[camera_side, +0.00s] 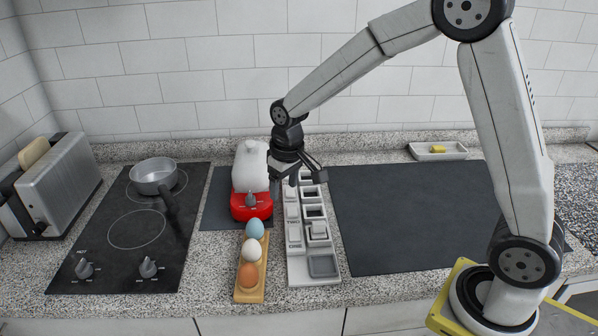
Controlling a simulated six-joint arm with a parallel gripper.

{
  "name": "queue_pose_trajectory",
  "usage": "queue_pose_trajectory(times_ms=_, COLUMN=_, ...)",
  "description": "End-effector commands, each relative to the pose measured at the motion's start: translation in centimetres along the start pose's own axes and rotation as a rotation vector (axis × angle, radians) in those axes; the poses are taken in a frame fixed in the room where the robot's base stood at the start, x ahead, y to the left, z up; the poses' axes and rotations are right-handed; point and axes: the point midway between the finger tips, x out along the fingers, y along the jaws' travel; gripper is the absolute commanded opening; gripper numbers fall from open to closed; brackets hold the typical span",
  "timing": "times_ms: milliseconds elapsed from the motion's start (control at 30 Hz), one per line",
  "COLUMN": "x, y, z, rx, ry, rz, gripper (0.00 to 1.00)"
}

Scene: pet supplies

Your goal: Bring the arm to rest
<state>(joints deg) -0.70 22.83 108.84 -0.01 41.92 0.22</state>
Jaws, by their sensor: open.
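My gripper (297,176) hangs at the end of my arm above the back part of a light grey tray with several compartments (298,268). Its fingers are spread and I see nothing held between them. It is just right of a red and white appliance (252,205), and whether it touches anything there is hard to tell. My arm reaches in from the right, bent at a high elbow.
A wooden holder (245,289) carries a blue, a white and a brown egg. A hob (135,235) with a metal pan (154,175) and a toaster (57,188) stand left. A dark mat (415,215) on the right is clear. A white dish (420,153) holds something yellow behind it.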

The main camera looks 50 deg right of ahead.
Motion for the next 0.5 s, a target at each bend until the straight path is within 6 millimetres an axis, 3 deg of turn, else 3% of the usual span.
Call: queue_pose_trajectory(times_ms=500, x=0.2, y=0.4, z=12.2, rx=0.007, ry=0.09, rz=0.001, gripper=0.73)
